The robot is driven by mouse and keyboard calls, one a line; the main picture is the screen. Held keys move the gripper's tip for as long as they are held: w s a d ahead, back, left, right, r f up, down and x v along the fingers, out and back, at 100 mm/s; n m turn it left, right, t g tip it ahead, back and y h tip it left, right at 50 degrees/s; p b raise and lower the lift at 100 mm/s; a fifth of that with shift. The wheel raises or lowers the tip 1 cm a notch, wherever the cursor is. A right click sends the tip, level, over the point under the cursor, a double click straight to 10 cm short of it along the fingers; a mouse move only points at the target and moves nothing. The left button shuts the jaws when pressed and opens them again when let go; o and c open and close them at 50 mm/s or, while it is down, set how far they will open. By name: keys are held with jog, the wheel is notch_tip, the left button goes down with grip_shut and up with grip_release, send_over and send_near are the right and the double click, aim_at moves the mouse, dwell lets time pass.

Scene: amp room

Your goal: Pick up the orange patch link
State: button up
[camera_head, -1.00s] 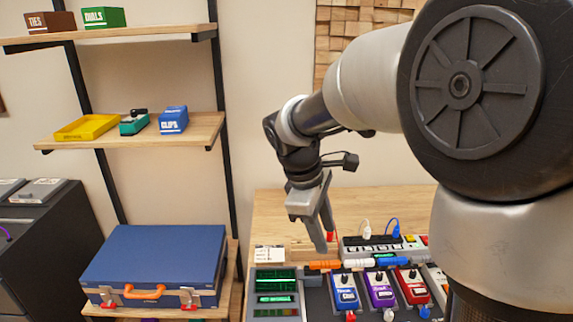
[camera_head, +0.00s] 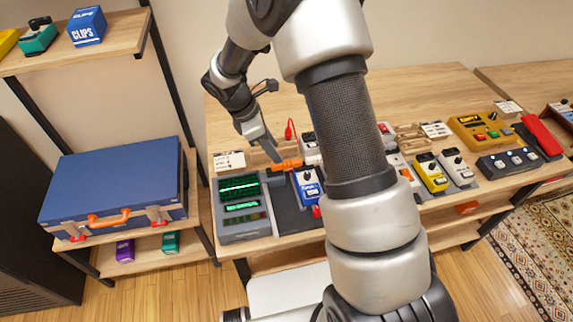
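The orange patch link (camera_head: 287,164) is a short orange bar near the back of the workbench, at the top edge of the pedal row, just behind the blue pedal (camera_head: 308,186). My gripper (camera_head: 276,157) points down at its left end, and the fingertips overlap or touch it in this view. The fingers line up with one another, so I cannot tell whether they are closed on the link or stand open around it. The link appears to be at pedal height.
A grey unit with green screens (camera_head: 240,200) is left of the pedals. A red plug (camera_head: 290,130) stands behind the link. My arm hides the middle of the pedal row. A blue case (camera_head: 115,185) lies on the left shelf. Yellow pedals and a yellow box (camera_head: 485,130) are on the right.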

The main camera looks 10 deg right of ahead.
aim_at(286, 163)
jog(key=shift+d+x, duration=0.15)
jog(key=shift+x, duration=1.5)
jog(key=shift+d+x, duration=0.15)
jog(key=shift+x, duration=1.5)
jog(key=shift+r, duration=0.15)
grip_shut()
